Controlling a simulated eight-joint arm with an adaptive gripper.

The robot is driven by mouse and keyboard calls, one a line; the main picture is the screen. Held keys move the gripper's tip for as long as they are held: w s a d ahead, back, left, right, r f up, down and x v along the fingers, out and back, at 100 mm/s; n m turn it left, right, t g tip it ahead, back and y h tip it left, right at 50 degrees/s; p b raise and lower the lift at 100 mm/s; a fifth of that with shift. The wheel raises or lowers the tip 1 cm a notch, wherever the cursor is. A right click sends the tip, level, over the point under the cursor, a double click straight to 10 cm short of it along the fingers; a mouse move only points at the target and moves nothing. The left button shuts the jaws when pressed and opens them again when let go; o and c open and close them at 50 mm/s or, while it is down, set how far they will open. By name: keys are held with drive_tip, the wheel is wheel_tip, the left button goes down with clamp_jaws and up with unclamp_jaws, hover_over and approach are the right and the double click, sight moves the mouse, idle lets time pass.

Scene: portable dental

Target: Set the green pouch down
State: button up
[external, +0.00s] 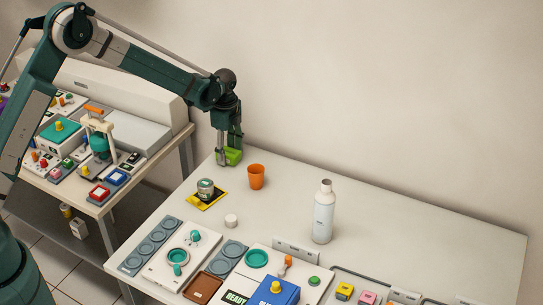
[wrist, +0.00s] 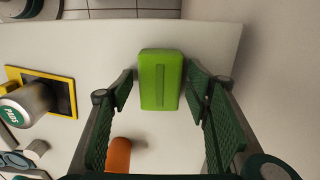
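The green pouch (wrist: 161,80) is a bright green block with a ridge along its top. In the wrist view it lies between my two fingers, with a narrow strip of white table showing on each side of it. My gripper (wrist: 160,85) is open around the pouch, its tips close to the sides. In the external view my gripper (external: 229,160) points down at the table's far left corner, with the pouch (external: 234,157) at its fingertips. The pouch appears to rest on the white table (external: 400,230); its underside is hidden.
An orange cup (external: 256,177) stands close by. A small tin (external: 205,187) is on a yellow-edged black mat (external: 207,203). A white bottle (external: 323,212) stands farther right. Trays and coloured blocks fill the front edge. The table's back right is clear.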

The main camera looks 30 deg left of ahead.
sight(228, 151)
drive_tip(key=shift+r, duration=0.1)
wheel_tip(228, 151, up, 12)
drive_tip(key=p, duration=0.1)
idle(0.8)
drive_tip(key=shift+r, duration=0.1)
idle(0.5)
